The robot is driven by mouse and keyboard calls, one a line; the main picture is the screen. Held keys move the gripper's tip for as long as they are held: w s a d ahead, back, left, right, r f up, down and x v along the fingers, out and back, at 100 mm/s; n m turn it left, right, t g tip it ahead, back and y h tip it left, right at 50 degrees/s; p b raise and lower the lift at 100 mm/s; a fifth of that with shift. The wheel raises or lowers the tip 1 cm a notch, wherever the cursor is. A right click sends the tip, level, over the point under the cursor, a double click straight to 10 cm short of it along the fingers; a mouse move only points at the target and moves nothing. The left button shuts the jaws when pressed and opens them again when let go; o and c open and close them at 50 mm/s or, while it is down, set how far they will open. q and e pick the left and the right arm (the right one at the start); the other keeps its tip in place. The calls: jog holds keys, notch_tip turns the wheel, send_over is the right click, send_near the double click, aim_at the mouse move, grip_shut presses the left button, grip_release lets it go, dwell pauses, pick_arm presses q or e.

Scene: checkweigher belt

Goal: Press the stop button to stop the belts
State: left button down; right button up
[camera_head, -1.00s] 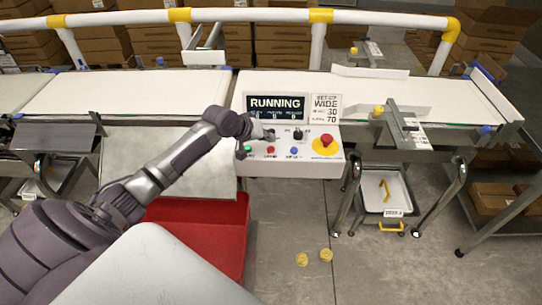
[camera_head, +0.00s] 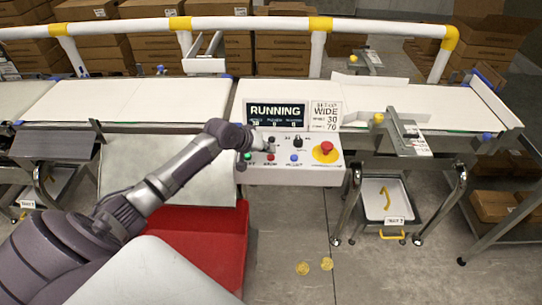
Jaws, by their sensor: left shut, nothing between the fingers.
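The control panel (camera_head: 312,176) stands at the front of the belts, and its screen (camera_head: 278,112) reads RUNNING. A green button (camera_head: 247,156), a red button (camera_head: 270,157) and a blue button (camera_head: 294,157) sit in a row on it; their labels are too small to read surely. A large red mushroom button (camera_head: 326,147) on a yellow disc is at the panel's right. My left gripper (camera_head: 258,146) is shut and empty over the panel's left part, just above and left of the red button; I cannot tell any contact. My right gripper is not in view.
White belts (camera_head: 85,98) run behind the panel, with a white and yellow rail (camera_head: 250,23) beyond. Two black knobs (camera_head: 298,141) sit above the button row. A red bin (camera_head: 205,238) stands below left. A metal bracket (camera_head: 405,132) is on the right belt.

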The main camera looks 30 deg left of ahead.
aim_at(268, 157)
pick_arm(q)
jog(key=shift+f, duration=0.15)
dwell(0.5)
jog(key=shift+f, duration=0.55)
dwell(0.4)
jog(key=shift+r, duration=0.1)
jog(key=shift+r+p, duration=0.55)
jog(key=shift+p, duration=0.25)
notch_tip(268, 157, up, 6)
jog(key=p, duration=0.6)
jog(key=shift+r+p, duration=0.1)
jog(key=shift+p, duration=0.3)
